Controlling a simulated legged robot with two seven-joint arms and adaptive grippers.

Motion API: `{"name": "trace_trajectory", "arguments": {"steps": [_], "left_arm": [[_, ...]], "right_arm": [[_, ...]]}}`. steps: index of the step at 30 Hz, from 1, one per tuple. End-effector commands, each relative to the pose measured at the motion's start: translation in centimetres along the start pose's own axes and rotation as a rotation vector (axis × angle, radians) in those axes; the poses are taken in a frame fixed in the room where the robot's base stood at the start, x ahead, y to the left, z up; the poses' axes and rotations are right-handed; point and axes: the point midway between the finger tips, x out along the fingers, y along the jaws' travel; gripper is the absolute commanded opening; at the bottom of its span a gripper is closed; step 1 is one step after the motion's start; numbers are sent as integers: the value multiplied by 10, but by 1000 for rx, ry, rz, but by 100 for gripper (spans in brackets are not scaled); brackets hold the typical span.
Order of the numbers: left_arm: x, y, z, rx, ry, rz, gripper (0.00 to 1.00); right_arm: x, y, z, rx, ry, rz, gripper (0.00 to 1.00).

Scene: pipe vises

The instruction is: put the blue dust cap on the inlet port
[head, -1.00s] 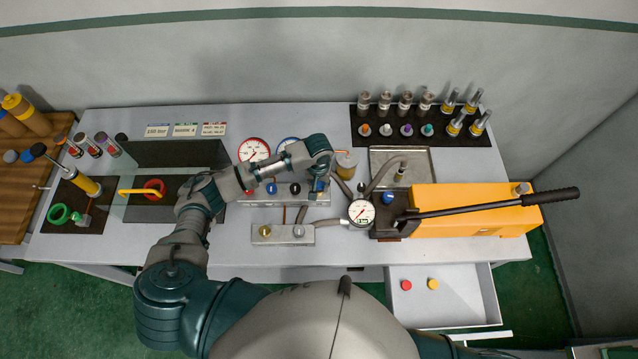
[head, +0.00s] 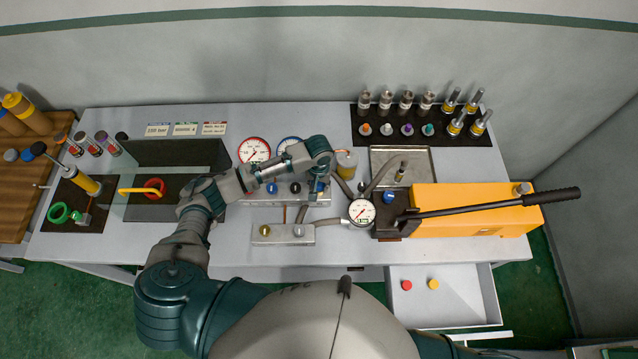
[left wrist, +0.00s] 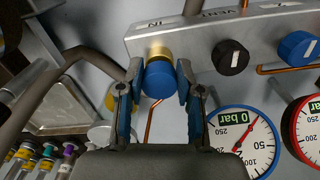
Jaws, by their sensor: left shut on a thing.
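The blue dust cap (left wrist: 160,80) sits between the fingers of my left gripper (left wrist: 158,97) in the left wrist view. The gripper is shut on it, one finger on each side. The cap is directly in front of the brass inlet port (left wrist: 159,50), by the "IN" mark on the grey valve block (left wrist: 215,40). Cap and port look lined up and touching; how far the cap is on cannot be told. In the head view my left gripper (head: 321,186) is at the right end of the block and mostly hides cap and port. My right gripper is not in view.
A black knob (left wrist: 230,57) and a blue knob (left wrist: 298,48) are on the block beside the port. Two gauges (left wrist: 245,137) stand behind. Hoses and a small gauge (head: 361,212) lie near the yellow pump (head: 470,212). An open drawer (head: 460,305) holds red and yellow caps.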

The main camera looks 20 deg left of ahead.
Motion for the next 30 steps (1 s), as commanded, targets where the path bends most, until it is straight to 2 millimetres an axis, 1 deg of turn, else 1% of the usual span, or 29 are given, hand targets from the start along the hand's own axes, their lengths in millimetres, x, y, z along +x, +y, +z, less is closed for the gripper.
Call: {"name": "trace_trajectory", "arguments": {"steps": [15, 16, 17, 18, 19, 27, 30], "left_arm": [[13, 0, 0, 0, 1, 0, 11], [13, 0, 0, 0, 1, 1, 40], [13, 0, 0, 0, 1, 1, 48], [12, 0, 0, 0, 1, 1, 58], [12, 0, 0, 0, 1, 1, 65], [12, 0, 0, 0, 1, 0, 65], [8, 0, 0, 1, 1, 1, 65]], "right_arm": [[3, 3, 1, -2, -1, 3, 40], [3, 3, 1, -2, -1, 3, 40], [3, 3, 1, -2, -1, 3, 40], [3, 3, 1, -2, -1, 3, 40], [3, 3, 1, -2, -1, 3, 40], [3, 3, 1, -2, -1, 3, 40], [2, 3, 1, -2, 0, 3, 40]]}}
